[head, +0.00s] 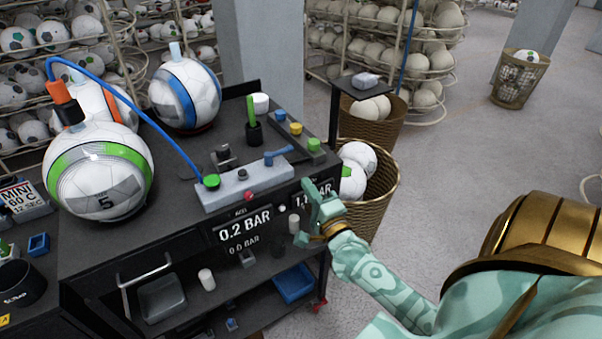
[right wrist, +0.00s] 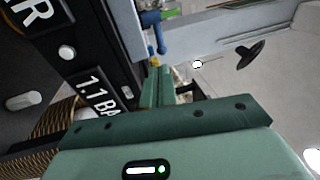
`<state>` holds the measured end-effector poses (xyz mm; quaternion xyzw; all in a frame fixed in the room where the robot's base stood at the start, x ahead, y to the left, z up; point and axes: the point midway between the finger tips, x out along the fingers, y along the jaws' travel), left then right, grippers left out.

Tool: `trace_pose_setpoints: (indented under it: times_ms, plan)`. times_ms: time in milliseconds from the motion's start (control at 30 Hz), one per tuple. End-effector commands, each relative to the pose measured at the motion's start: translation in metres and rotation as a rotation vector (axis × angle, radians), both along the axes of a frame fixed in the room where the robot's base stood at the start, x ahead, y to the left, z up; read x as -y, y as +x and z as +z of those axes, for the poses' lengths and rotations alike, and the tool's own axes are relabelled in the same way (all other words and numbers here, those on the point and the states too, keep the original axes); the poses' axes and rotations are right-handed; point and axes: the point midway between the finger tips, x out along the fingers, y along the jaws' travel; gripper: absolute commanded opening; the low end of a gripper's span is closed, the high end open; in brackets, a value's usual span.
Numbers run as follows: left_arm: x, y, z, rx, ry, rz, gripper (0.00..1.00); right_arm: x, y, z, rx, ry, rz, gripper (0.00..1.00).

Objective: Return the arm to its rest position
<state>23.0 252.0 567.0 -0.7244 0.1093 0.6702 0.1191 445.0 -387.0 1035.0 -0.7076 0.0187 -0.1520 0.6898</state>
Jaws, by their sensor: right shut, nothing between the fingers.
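My right arm (head: 385,285), pale green with camouflage patches, reaches in from the lower right. My right gripper (head: 312,192) is at the front right edge of the black cart, close to the pressure displays. It is shut and empty. In the right wrist view its green fingers (right wrist: 158,85) are together, with the display panel (right wrist: 105,95) to their left. Whether the gripper touches the cart cannot be told. My left gripper is not in view.
The black cart carries a grey valve block (head: 243,187) and a green-striped ball (head: 100,170) with a blue hose (head: 130,100). A blue-striped ball (head: 185,93) stands behind. A wicker basket of balls (head: 375,205) is close behind my gripper. The floor (head: 470,140) at right is open.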

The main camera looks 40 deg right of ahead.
Motion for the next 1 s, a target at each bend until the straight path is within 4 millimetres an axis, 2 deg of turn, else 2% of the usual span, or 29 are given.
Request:
trace_pose_setpoints:
  times_ms: [100, 233, 567, 667, 767, 867, 900, 967, 1000]
  plan:
    - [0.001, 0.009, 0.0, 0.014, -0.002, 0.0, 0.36, -0.003, -0.021, -0.005, -0.003, 0.001, 0.001, 0.0]
    - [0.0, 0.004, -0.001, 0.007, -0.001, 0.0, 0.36, -0.006, -0.035, -0.008, -0.002, 0.0, 0.001, 0.0]
    - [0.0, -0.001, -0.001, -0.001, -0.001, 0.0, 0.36, -0.007, -0.04, -0.008, -0.002, -0.004, 0.0, 0.0]
    - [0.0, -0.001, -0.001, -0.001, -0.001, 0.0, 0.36, -0.011, -0.039, -0.013, -0.051, -0.112, 0.006, 0.0]
    - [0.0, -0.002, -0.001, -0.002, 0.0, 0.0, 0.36, -0.018, -0.042, -0.067, -0.244, -0.368, 0.043, 0.0]
    - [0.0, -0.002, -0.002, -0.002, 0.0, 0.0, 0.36, -0.027, -0.06, -0.147, -0.483, -0.623, 0.126, 0.0]
    - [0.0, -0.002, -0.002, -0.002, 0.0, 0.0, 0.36, -0.032, -0.073, -0.182, -0.58, -0.726, 0.176, 0.0]
    - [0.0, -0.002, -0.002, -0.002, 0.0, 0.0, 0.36, -0.04, -0.097, -0.232, -0.719, -0.867, 0.265, 0.0]
    - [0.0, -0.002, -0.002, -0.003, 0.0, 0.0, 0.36, -0.046, -0.115, -0.264, -0.803, -0.954, 0.332, 0.0]
